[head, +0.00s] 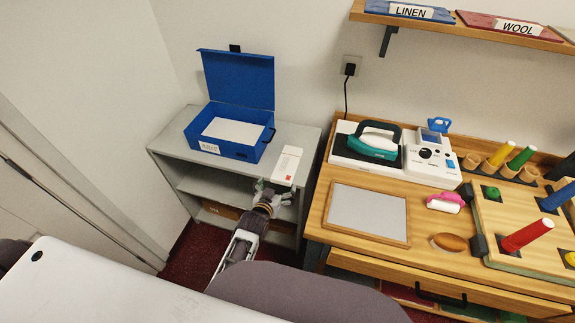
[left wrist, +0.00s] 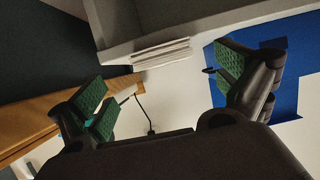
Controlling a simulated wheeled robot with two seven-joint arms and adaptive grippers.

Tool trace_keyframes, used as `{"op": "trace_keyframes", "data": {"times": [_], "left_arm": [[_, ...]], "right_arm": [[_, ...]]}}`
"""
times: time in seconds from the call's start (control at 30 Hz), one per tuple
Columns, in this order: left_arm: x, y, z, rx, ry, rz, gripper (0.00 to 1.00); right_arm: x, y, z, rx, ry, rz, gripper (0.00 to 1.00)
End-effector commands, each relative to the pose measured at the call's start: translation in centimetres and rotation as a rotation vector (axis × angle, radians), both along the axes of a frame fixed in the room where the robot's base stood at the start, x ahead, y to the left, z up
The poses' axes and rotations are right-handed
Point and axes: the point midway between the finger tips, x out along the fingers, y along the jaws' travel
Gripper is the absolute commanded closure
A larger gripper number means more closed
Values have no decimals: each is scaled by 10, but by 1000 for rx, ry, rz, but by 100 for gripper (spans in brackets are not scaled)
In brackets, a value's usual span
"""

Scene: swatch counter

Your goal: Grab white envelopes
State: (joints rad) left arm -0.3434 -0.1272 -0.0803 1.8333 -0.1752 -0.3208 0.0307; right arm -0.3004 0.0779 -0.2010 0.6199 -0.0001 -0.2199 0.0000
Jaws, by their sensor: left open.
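A stack of white envelopes (head: 288,163) with a small red mark lies flat at the front right of the grey shelf unit's top. In the left wrist view, the edges of the stack (left wrist: 162,53) show at the shelf's rim, between and beyond my fingers. My left gripper (head: 272,192) is just in front of the shelf's front edge, close to the near end of the envelopes. Its green-padded fingers are spread wide with nothing between them in the left wrist view (left wrist: 168,92). My right gripper is not in view.
An open blue box (head: 237,150) with white contents stands left of the envelopes on the grey shelf unit (head: 168,145). To the right, a wooden workbench (head: 318,217) holds an iron (head: 374,140), a framed grey board (head: 367,212) and thread spools. A gap separates bench and shelf.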

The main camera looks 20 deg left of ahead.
Motion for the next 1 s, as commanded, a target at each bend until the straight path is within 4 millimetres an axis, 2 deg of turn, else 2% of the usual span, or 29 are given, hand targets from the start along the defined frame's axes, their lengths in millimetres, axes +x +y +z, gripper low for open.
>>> {"op": "trace_keyframes", "data": {"times": [0.57,1.0], "left_arm": [[6,0,-2,0,-1,0,0],[37,2,-16,0,-1,0,0]], "right_arm": [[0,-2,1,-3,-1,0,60],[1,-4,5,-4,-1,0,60]]}}
